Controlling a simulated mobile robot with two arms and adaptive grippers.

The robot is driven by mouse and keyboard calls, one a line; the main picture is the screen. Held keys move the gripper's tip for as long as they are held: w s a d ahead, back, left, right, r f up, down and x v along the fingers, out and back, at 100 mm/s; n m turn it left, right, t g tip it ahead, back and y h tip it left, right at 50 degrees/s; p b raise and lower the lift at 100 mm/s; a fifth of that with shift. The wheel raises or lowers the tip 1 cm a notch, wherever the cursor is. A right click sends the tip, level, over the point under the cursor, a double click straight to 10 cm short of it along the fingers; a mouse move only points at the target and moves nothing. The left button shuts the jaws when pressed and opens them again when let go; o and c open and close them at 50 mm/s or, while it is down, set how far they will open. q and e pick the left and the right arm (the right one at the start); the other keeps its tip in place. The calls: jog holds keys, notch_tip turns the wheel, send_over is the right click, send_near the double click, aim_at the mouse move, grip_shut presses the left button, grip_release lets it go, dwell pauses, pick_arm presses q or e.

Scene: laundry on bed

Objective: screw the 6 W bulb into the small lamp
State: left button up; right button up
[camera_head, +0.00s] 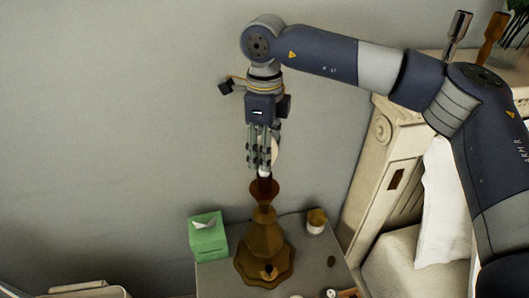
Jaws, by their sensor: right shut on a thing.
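The small lamp (264,238) is brown, with a wide faceted base and a narrow neck, and stands upright on the bedside table (218,278). Its dark reddish top (264,188) points up. My right gripper (263,163) points straight down above the lamp and is shut on a pale bulb (274,150), which is partly hidden by the fingers. The bulb's lower end is at or just above the lamp's top; I cannot tell whether they touch. Any wattage mark is too small to read. My left gripper is out of view.
A green tissue box (208,239) stands left of the lamp, and a small pale jar with a brown top (316,221) stands right. Small items (330,293) lie at the table's front edge. The carved bed headboard (384,150) and a white pillow (443,205) are at right.

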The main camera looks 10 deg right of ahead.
jog(key=shift+m, duration=0.4)
jog(key=shift+f+m+b, duration=0.15)
jog(key=shift+m+b, duration=0.6)
jog(key=shift+m, duration=0.95)
jog(key=shift+m+b, duration=0.6)
jog(key=shift+m, duration=0.6)
jog(key=shift+m+b, duration=0.3)
jog(key=shift+m, duration=0.2)
